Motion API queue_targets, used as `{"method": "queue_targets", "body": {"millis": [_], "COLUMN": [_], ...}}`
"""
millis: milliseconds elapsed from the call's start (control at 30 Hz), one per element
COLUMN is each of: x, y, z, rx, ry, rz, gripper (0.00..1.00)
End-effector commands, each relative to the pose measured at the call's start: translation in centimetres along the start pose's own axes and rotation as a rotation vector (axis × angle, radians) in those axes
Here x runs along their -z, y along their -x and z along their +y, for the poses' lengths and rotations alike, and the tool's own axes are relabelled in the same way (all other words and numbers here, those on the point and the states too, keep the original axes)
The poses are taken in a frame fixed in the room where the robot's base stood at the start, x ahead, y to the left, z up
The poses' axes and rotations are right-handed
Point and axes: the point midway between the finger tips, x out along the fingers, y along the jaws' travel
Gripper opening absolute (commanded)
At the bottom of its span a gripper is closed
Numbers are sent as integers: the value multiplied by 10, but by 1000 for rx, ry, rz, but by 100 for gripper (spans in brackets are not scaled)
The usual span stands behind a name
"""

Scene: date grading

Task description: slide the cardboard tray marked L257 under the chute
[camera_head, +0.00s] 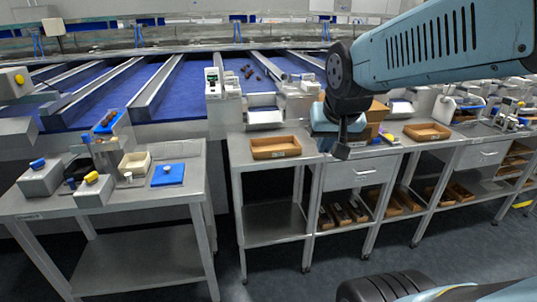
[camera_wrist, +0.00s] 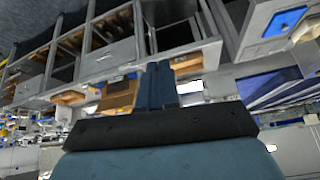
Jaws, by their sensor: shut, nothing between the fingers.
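A shallow brown cardboard tray (camera_head: 262,154) lies on the metal bench, in front of a weighing or sorting unit. A small pale label shows on its front, too small to read. A second similar tray (camera_head: 427,138) lies further right on the benches, its marking also unreadable. A pale chute-like outlet (camera_head: 265,116) sits behind the first tray; I cannot tell whether it is the chute. My gripper (camera_head: 342,152) is shut and empty, above the bench front, right of the first tray. In the wrist view its fingers (camera_wrist: 157,78) are together, with a brown tray (camera_wrist: 186,65) partly hidden beyond them.
A brown carton (camera_head: 377,112) stands close behind my gripper. A side table (camera_head: 120,195) at left carries a blue pad (camera_head: 168,175), a cream bin (camera_head: 135,165) and button boxes. Lower shelves hold several brown trays. The bench around the first tray is mostly clear.

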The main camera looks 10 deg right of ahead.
Motion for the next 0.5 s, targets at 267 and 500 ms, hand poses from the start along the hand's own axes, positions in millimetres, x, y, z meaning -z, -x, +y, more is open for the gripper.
{"method": "queue_targets", "body": {"millis": [267,500], "x": [37,56], "y": [-76,-140], "z": [-12,-23], "rx": [-3,44], "ry": [-186,-354], "rz": [52,89], "gripper": [0,0]}}
